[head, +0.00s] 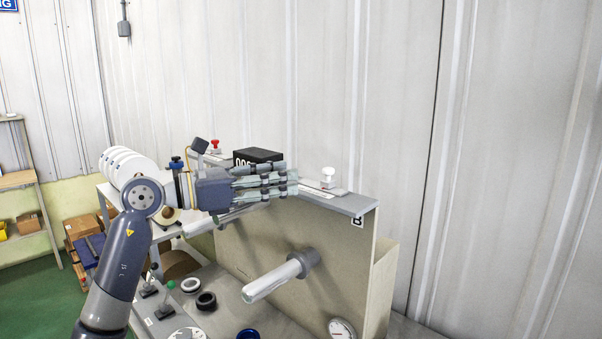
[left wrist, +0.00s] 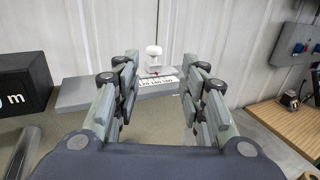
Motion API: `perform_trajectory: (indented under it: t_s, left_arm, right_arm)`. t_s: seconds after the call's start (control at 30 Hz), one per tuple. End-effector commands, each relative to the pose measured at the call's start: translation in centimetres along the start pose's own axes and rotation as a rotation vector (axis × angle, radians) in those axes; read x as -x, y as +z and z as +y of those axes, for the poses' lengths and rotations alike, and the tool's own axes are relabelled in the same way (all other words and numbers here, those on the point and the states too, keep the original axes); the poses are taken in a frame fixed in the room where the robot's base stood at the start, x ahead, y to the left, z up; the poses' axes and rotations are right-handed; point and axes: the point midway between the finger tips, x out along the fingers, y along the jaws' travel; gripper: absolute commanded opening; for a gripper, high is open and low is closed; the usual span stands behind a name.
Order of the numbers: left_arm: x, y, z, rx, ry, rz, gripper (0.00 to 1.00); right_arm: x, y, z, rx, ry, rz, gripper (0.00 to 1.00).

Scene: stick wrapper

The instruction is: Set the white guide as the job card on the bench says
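The white guide (head: 328,175) has a round white knob and stands upright on the grey top rail of the machine, near its right end. In the left wrist view the white guide (left wrist: 153,56) is ahead, between the fingers, beside a white scale with printed numbers (left wrist: 158,82); its exact reading is unclear. My left gripper (head: 288,182) is open and empty, pointing right toward the guide, with a gap between them. The open fingers also show in the left wrist view (left wrist: 159,76). I cannot make out the job card. My right gripper is not in view.
A black display box (head: 257,156) stands behind the gripper. A grey-white roller (head: 275,280) sticks out from the machine's front. A round gauge (head: 342,330) is below right.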

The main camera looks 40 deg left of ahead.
Motion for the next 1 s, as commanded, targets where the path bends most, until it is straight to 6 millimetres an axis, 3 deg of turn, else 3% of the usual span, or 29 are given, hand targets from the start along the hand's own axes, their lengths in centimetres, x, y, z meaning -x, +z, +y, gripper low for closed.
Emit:
perform_trajectory:
  t_s: [0.2, 0.53, 1.0]
  left_arm:
    - [-0.5, 0.1, 0.7, -0.002, 0.0, 0.012, 0.39]
    - [-1.7, 0.3, 1.0, 0.004, 0.0, 0.001, 0.39]
    - [-7.1, 0.6, 1.1, 0.004, 0.002, -0.001, 0.39]
  right_arm:
    - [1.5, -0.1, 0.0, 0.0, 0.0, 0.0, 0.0]
    - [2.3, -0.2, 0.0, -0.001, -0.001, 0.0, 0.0]
    - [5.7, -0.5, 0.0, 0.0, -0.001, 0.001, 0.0]
